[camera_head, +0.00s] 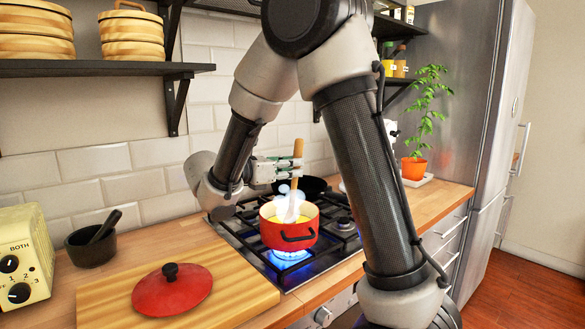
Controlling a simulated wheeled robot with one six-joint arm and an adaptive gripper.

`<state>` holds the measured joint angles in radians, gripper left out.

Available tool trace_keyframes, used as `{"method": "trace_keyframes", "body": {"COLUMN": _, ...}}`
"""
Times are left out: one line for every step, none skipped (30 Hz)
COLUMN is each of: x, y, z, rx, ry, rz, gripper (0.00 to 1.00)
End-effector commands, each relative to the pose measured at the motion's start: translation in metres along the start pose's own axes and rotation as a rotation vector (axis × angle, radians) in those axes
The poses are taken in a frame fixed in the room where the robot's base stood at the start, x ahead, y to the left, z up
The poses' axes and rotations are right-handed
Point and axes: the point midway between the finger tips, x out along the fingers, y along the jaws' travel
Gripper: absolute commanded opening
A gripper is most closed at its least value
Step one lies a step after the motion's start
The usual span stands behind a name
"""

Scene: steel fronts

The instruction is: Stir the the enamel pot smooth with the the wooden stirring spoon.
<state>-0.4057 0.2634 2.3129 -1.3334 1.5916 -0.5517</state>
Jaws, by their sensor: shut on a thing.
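The red enamel pot (279,236) stands on a lit burner with a blue flame beneath it. It holds something yellow, and pale puffs of steam rise over it. The wooden stirring spoon (298,152) stands nearly upright in the pot, leaning slightly, with its lower end inside the pot. My gripper (291,168) is shut on the spoon's handle above the pot's rim. The steam partly hides the spoon's lower part.
The red lid (172,289) lies on a wooden board (240,275) to the left. A dark pan (314,186) sits behind the pot. A mortar (93,246) and a yellow appliance (25,255) stand at the left. A potted plant (414,168) stands right. Shelves overhang the counter.

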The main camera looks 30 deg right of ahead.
Motion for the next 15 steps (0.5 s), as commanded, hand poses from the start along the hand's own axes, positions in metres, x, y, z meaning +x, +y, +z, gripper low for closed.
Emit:
{"method": "trace_keyframes", "body": {"x": 0.000, "y": 0.000, "z": 0.003, "rx": 0.002, "ry": 0.000, "rz": 0.000, "gripper": 0.00}}
{"method": "trace_keyframes", "body": {"x": 0.000, "y": 0.000, "z": 0.004, "rx": 0.003, "ry": 0.000, "rz": 0.000, "gripper": 0.00}}
{"method": "trace_keyframes", "body": {"x": 0.000, "y": 0.000, "z": 0.008, "rx": 0.003, "ry": 0.000, "rz": 0.000, "gripper": 0.00}}
{"method": "trace_keyframes", "body": {"x": 0.001, "y": 0.000, "z": 0.010, "rx": 0.003, "ry": 0.000, "rz": 0.000, "gripper": 0.00}}
{"method": "trace_keyframes", "body": {"x": 0.001, "y": 0.000, "z": 0.013, "rx": 0.003, "ry": 0.000, "rz": 0.000, "gripper": 0.00}}
{"method": "trace_keyframes", "body": {"x": 0.001, "y": 0.000, "z": 0.017, "rx": 0.004, "ry": 0.000, "rz": 0.000, "gripper": 0.00}}
{"method": "trace_keyframes", "body": {"x": 0.001, "y": 0.000, "z": 0.020, "rx": 0.004, "ry": 0.000, "rz": 0.000, "gripper": 0.00}}
{"method": "trace_keyframes", "body": {"x": 0.001, "y": 0.000, "z": 0.022, "rx": 0.004, "ry": 0.000, "rz": 0.000, "gripper": 0.00}}
{"method": "trace_keyframes", "body": {"x": 0.001, "y": 0.000, "z": 0.026, "rx": 0.003, "ry": 0.000, "rz": 0.000, "gripper": 0.00}}
{"method": "trace_keyframes", "body": {"x": 0.001, "y": 0.000, "z": 0.028, "rx": 0.003, "ry": 0.000, "rz": 0.001, "gripper": 0.00}}
{"method": "trace_keyframes", "body": {"x": 0.001, "y": 0.000, "z": 0.031, "rx": 0.003, "ry": 0.000, "rz": 0.001, "gripper": 0.00}}
{"method": "trace_keyframes", "body": {"x": 0.001, "y": 0.000, "z": 0.035, "rx": 0.003, "ry": 0.000, "rz": 0.001, "gripper": 0.00}}
{"method": "trace_keyframes", "body": {"x": 0.002, "y": 0.000, "z": 0.037, "rx": 0.003, "ry": 0.000, "rz": 0.001, "gripper": 0.00}}
{"method": "trace_keyframes", "body": {"x": 0.002, "y": 0.000, "z": 0.040, "rx": 0.003, "ry": 0.000, "rz": 0.001, "gripper": 0.00}}
{"method": "trace_keyframes", "body": {"x": 0.002, "y": 0.000, "z": 0.044, "rx": 0.004, "ry": -0.001, "rz": 0.001, "gripper": 0.00}}
